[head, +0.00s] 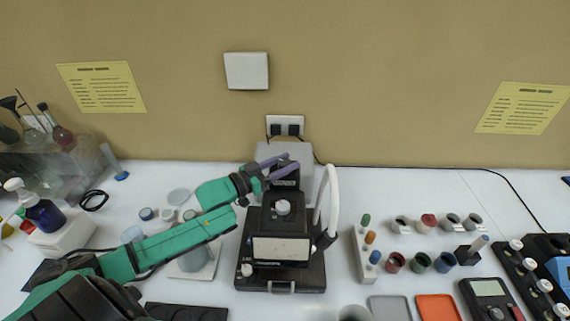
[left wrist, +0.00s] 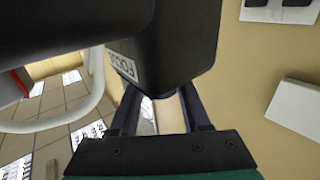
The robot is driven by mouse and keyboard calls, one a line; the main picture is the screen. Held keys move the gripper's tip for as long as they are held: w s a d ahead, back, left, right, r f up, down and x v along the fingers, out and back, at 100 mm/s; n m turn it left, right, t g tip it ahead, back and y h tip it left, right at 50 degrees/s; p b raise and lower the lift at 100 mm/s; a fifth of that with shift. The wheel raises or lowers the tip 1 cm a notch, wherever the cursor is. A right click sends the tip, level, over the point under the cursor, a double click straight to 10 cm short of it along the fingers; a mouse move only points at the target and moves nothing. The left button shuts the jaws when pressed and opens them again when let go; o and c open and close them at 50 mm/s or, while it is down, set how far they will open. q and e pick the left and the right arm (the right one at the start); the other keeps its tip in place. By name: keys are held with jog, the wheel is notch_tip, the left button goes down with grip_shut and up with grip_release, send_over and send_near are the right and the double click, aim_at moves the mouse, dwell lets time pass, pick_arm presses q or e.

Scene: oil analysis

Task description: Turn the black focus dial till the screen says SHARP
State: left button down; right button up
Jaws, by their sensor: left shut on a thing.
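The black instrument (head: 281,222) stands on the white bench in the middle of the head view, with a pale front panel (head: 281,248) whose writing is too small to read. My left gripper (head: 282,163) reaches its top rear part from the left. In the left wrist view, a black housing with a FOCUS label (left wrist: 123,67) fills the upper middle. The two fingers of my left gripper (left wrist: 158,108) run up to its underside, shut on the black focus dial, which is mostly hidden there. I cannot read any word SHARP. My right gripper is not in view.
A thick white curved tube (head: 332,195) rises at the instrument's right side. A grey box (head: 308,165) stands behind it, near a wall socket (head: 285,122). Vial racks, cups and an orange tray (head: 438,307) occupy the right; bottles and small jars stand left.

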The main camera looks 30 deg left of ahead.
pick_arm(q)
jog(key=shift+a+f+m+g+h+b, duration=0.15)
jog(key=shift+m+g+h+b, duration=0.85)
jog(key=shift+b, duration=1.15)
jog(key=shift+d+f+m+g+h+b, duration=0.15)
jog(key=shift+m+g+h+b, duration=0.6)
jog(key=shift+b, duration=1.4)
jog(key=shift+m+g+h+b, duration=0.3)
jog(key=shift+m+h, duration=0.15)
jog(key=shift+h, duration=0.4)
jog(key=shift+r+m+g+h, duration=0.2)
jog(key=shift+m+g+h, duration=0.6)
jog(key=shift+g, duration=0.25)
jog(key=shift+m+g+h+b, duration=0.4)
jog(key=shift+g+b, duration=0.1)
jog(key=m+g+h+b, duration=0.1)
jog(key=m+g+b, duration=0.1)
jog(key=g, duration=0.1)
jog(key=shift+f, duration=0.15)
jog(key=shift+m+g+h+b, duration=0.4)
jog(key=shift+m+g+b, duration=0.2)
jog(key=shift+g+b, duration=0.35)
jog(key=shift+r+g, duration=0.25)
jog(key=shift+r, duration=0.1)
